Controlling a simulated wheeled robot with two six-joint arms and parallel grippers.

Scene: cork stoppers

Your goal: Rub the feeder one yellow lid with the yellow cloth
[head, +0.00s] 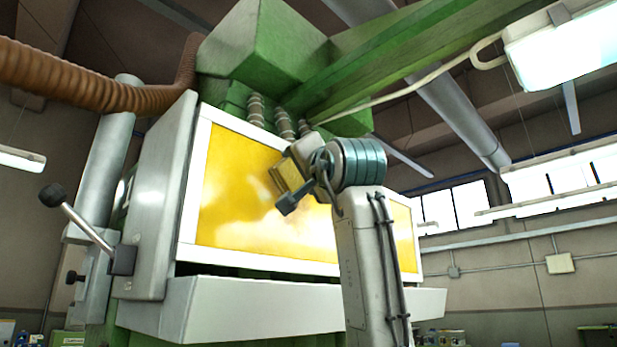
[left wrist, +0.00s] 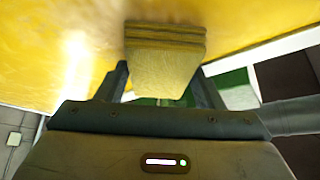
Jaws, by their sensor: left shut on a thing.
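The yellow lid (head: 245,190) is a wide yellow panel in a white frame on the front of the green machine. Pale, cloudy patches show across its middle. My left gripper (head: 283,190) is in front of the lid's upper middle, shut on the folded yellow cloth (head: 287,176). In the left wrist view the cloth (left wrist: 165,65) is a thick folded pad between the two fingers, its far edge at the yellow lid (left wrist: 60,50). It looks against the lid or very close; I cannot tell which. My right gripper is not in view.
A lever with a black knob (head: 52,195) sticks out at the machine's left side. A pale ledge (head: 270,312) juts out below the lid. A green housing (head: 265,45) and a brown hose (head: 90,75) are above.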

